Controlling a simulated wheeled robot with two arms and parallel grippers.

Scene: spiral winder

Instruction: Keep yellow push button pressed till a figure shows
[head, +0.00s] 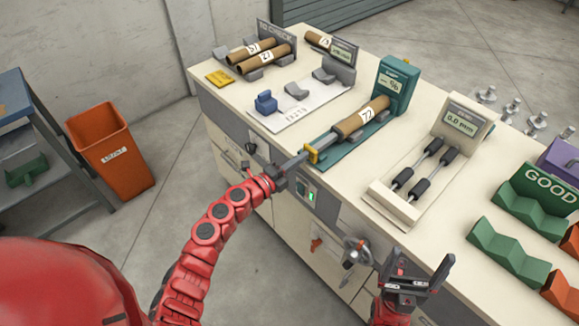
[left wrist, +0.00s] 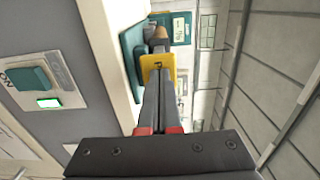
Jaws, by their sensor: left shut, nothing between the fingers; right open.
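The yellow push button (head: 312,154) sits at the front end of the teal tester base (head: 345,148); it also shows in the left wrist view (left wrist: 158,62). My left gripper (head: 304,157) is shut and empty, its fingertips at the yellow button. They look in contact, but how far it is pressed cannot be told. A brown tube marked 77 (head: 360,118) lies on the base. Behind it stands the teal display (head: 394,84), which shows a % sign; I can make out no clear digits. My right gripper (head: 420,272) is open and empty, in front of the bench.
A cream gauge reading 0.0 mm (head: 462,122) stands to the right, with green GOOD cradles (head: 535,200) beyond. Other tubes (head: 262,55) lie at the back left. An orange bin (head: 110,150) stands on the floor. A green-lit switch (head: 310,195) is on the bench front.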

